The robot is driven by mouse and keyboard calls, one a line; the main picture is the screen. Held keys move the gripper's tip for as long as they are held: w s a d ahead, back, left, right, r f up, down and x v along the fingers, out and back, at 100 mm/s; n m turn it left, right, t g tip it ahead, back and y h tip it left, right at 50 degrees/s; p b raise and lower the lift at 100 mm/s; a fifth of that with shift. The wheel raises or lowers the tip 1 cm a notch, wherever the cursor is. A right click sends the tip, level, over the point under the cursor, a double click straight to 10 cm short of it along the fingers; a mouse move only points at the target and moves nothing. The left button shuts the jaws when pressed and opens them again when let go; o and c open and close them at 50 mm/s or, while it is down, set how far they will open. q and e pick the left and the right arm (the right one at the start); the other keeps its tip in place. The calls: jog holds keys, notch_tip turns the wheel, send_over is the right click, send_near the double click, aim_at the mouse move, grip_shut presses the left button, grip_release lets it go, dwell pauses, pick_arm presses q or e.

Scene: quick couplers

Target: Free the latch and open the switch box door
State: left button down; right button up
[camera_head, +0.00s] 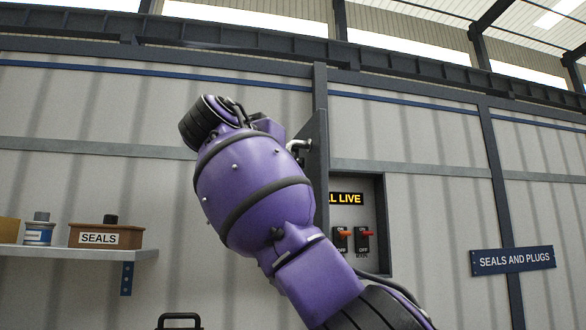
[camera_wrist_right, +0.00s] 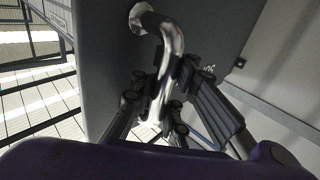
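The switch box door (camera_head: 318,165) stands swung out from the wall, seen nearly edge-on in the head view. Its silver bent latch handle (camera_head: 298,146) sticks out to the left of it. The open switch box (camera_head: 371,200) shows a lit sign and two switches inside. In the wrist view the handle (camera_wrist_right: 172,45) comes out of the door face (camera_wrist_right: 105,50) and bends down between the fingers of my right gripper (camera_wrist_right: 160,95), which look closed around it. In the head view my purple right arm hides this gripper. My left gripper is out of view.
A shelf (camera_head: 60,252) at the left holds a box marked SEALS (camera_head: 105,236) and a small tin (camera_head: 39,232). A SEALS AND PLUGS sign (camera_head: 513,259) is on the wall at the right. A dark handle-shaped item (camera_head: 180,318) shows at the bottom edge.

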jog(key=shift+o, duration=1.3)
jog(key=shift+s+r, duration=0.15)
jog(key=shift+s, duration=0.25)
jog(key=shift+o, duration=0.3)
jog(key=shift+s+d+r, duration=0.1)
jog(key=shift+s+r, duration=0.1)
jog(key=shift+s, duration=0.15)
jog(key=shift+w, duration=0.1)
jog(key=v, duration=1.2)
